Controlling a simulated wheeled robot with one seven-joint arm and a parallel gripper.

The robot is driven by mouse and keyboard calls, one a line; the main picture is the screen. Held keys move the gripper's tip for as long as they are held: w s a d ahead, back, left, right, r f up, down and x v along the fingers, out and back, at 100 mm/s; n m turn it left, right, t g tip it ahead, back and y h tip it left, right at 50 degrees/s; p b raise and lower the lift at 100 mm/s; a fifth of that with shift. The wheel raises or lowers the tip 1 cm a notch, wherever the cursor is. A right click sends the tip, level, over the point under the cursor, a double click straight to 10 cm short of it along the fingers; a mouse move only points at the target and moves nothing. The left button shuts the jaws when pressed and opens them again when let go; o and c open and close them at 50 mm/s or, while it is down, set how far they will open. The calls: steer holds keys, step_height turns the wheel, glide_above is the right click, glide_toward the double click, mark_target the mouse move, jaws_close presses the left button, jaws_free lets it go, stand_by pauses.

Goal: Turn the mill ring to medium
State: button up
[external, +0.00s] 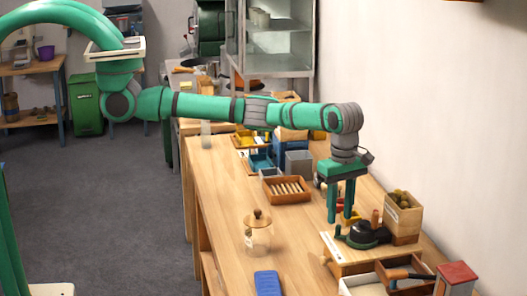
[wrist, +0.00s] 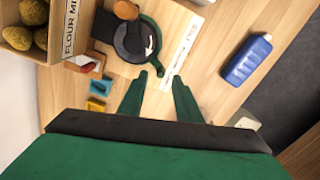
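The mill (external: 368,233) is a low, dark, round body on a wooden board, with an orange-brown knob on top. In the wrist view the mill (wrist: 131,40) has a green ring (wrist: 157,38) around it, and a green tab (wrist: 156,70) sticks out toward my gripper. A white arrow shows on the body. A white printed strip (wrist: 181,48) lies beside the ring; its marks are too small to read. My gripper (wrist: 160,77) is open, its fingertips apart on either side of the tab's end. In the external view my gripper (external: 341,216) points down just left of the mill.
A wooden box of round brown items (external: 403,217), labelled "FLOUR MI…", stands close behind the mill. A blue bottle-like object (external: 266,284) lies near the front edge. A lidded jar (external: 257,234) and a slatted tray (external: 287,190) stand farther left. Bare bench lies between them.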

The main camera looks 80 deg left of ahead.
mark_target(339, 226)
steer(key=shift+f, duration=1.9)
steer(key=shift+c, duration=0.3)
jaws_close()
steer(key=shift+s+d, duration=0.1)
steer(key=shift+s+d+n, duration=0.25)
steer(key=shift+d+n, duration=0.4)
steer(key=shift+n, duration=0.65)
steer(key=shift+s+d+n, duration=0.1)
steer(key=shift+d+n, duration=0.4)
steer(key=shift+n, duration=0.35)
steer(key=shift+s+d+n, duration=0.1)
steer(key=shift+d+n, duration=0.35)
steer(key=shift+n, duration=0.4)
